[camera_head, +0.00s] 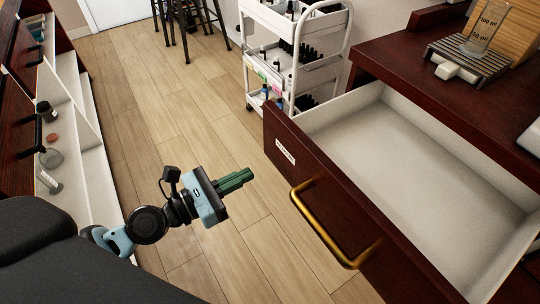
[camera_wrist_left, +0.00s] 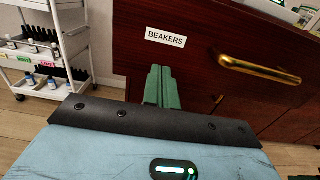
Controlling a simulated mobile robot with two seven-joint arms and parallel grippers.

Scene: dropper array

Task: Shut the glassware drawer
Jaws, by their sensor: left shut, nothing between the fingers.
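The glassware drawer (camera_head: 285,172) is pulled well out of the dark red wood cabinet. Its white interior (camera_head: 415,165) is empty where it shows. Its front has a brass bar handle (camera_head: 325,232) and a white label, which reads "BEAKERS" in the left wrist view (camera_wrist_left: 165,38). My left gripper (camera_head: 246,175) has green fingers, shut and empty, to the left of the drawer front and apart from it in the head view. In the left wrist view the fingers (camera_wrist_left: 161,80) point at the front just below the label, left of the handle (camera_wrist_left: 262,70). My right gripper is not in view.
A white trolley (camera_head: 290,50) with bottles stands behind the drawer. A graduated beaker (camera_head: 486,32) stands on a grey device on the cabinet top. The wood floor between is clear.

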